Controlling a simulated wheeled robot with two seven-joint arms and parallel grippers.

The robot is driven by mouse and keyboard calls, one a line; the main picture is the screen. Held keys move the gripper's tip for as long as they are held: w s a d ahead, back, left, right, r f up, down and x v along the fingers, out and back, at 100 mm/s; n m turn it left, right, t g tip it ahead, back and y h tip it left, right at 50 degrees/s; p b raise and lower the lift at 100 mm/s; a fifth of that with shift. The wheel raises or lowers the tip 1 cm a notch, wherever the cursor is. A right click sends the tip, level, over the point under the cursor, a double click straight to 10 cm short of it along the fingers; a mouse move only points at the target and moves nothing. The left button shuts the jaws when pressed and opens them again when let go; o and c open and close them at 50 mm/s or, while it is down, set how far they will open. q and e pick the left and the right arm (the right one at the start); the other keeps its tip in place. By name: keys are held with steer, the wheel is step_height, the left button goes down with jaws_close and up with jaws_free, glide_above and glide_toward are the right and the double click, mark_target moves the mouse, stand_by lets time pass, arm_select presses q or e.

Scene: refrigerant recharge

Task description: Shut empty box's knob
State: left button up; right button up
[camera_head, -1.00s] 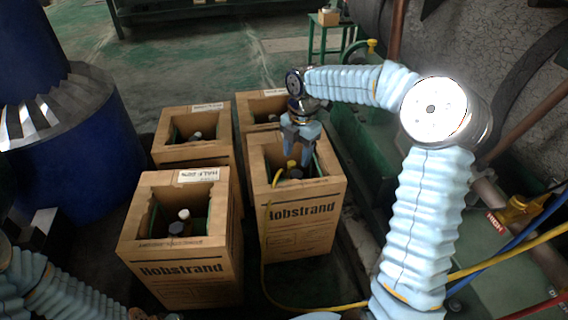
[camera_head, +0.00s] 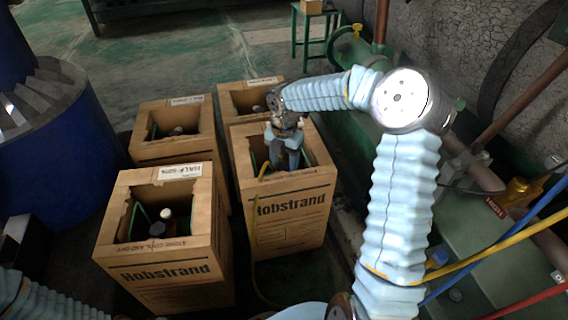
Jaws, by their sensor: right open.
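Several brown cardboard boxes stand together, each open at the top. The right-hand front box (camera_head: 290,218) has a yellow hose running out over its left side. My right gripper (camera_head: 284,168) points down into this box's opening, its fingers apart. The knob inside is hidden behind the gripper. The left-hand front box (camera_head: 165,270) carries a "HALF" label, and a white-capped bottle top (camera_head: 166,214) and a dark knob show inside it. Part of my left arm shows at the lower left; its gripper is out of view.
Two more boxes stand behind, the back left box (camera_head: 172,148) and the back right box (camera_head: 236,97). A large blue cylinder (camera_head: 55,150) is at the left. Green machinery with pipes, yellow and blue hoses (camera_head: 520,228) fills the right. Open floor lies behind the boxes.

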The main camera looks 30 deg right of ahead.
steer(key=shift+f, duration=0.3)
steer(key=c, duration=0.8)
